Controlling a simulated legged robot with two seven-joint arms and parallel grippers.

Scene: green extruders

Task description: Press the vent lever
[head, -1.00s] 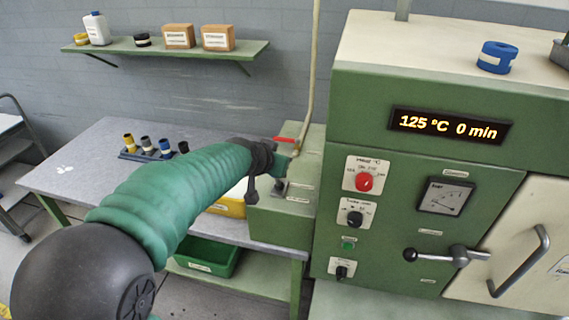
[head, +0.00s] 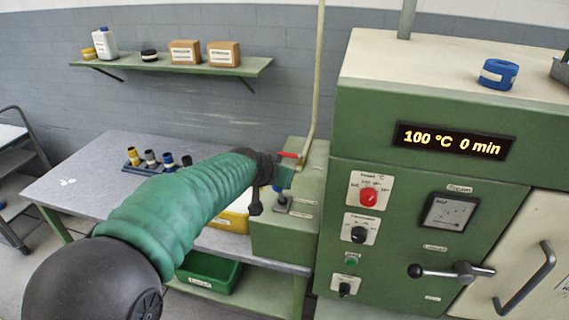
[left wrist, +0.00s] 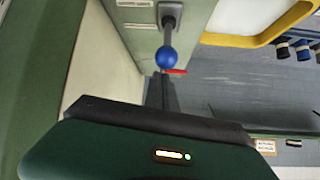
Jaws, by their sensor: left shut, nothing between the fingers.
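The vent lever, a grey stem with a blue ball knob (head: 277,189), stands on the low green box beside the oven cabinet. It also shows in the left wrist view, with the blue knob (left wrist: 166,57) above my fingers in the picture. My left gripper (head: 287,178) is shut and empty, close above the knob in the head view. Its dark fingers (left wrist: 160,92) point towards the knob in the left wrist view. I cannot tell whether they touch it. A red handle (head: 288,155) sits just behind the gripper. My right gripper is out of view.
The green cabinet (head: 400,175) on the right has a display reading 100 °C 0 min, knobs and a black-balled door lever (head: 450,271). A cream pipe (head: 316,75) rises behind the box. A yellow bin (head: 232,219) stands left of it on the grey bench (head: 85,180).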

